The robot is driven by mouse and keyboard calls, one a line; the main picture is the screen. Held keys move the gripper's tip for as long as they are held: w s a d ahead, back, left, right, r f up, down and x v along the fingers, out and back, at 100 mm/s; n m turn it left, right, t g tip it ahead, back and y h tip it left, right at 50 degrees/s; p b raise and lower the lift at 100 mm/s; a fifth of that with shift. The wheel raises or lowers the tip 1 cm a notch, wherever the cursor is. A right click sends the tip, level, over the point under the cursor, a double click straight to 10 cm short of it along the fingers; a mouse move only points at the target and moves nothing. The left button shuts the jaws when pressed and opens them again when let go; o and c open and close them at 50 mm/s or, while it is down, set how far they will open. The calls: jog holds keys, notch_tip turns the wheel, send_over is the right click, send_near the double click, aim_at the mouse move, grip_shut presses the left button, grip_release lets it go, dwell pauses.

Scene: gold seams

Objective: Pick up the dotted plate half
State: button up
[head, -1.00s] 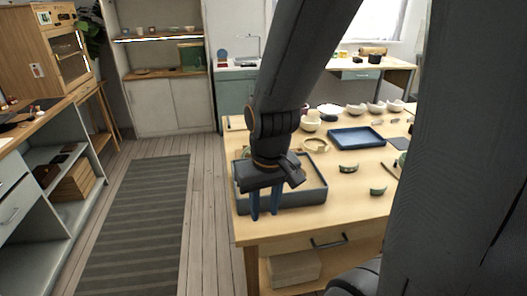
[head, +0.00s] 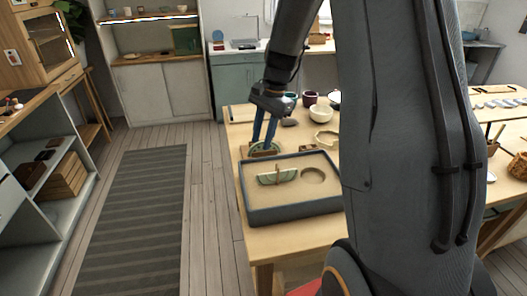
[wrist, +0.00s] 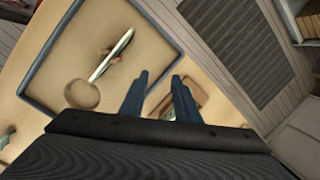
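A green plate half (head: 277,177) stands in the sand of a dark-rimmed tray (head: 292,213), with a small tan piece at its middle. It also shows nearly edge-on in the wrist view (wrist: 111,55). Another green piece (head: 262,149) sits on a small wooden stand behind the tray, partly hidden by my fingers. I cannot make out dots on either. My gripper (head: 262,140) points down at the wooden stand, behind the tray. In the wrist view its blue fingers (wrist: 160,76) are apart with nothing held, and the wooden stand (wrist: 183,101) lies beyond them.
A round hollow (head: 313,175) is in the sand. A cream ring-shaped piece (head: 325,139), a pale bowl (head: 321,114) and dark cups (head: 309,98) stand behind the tray. My own arm hides the table's middle. Floor is clear left of the table.

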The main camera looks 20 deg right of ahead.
jog(key=w+d+f+m+y, duration=0.2)
jog(key=w+d+f+m, duration=0.1)
jog(key=w+d+m, duration=0.5)
jog(key=shift+n, duration=0.5)
jog(key=shift+w+a+f+p, duration=0.35)
jog(key=shift+w+a+f, duration=0.1)
jog(key=shift+f, duration=0.7)
jog(key=shift+w+a+f+p, duration=0.4)
jog(key=shift+a+f, duration=0.05)
jog(key=shift+f, duration=0.7)
jog(key=shift+w+a+f+p, duration=0.35)
jog(key=shift+w+a+f, duration=0.1)
jog(key=shift+f, duration=0.7)
grip_shut()
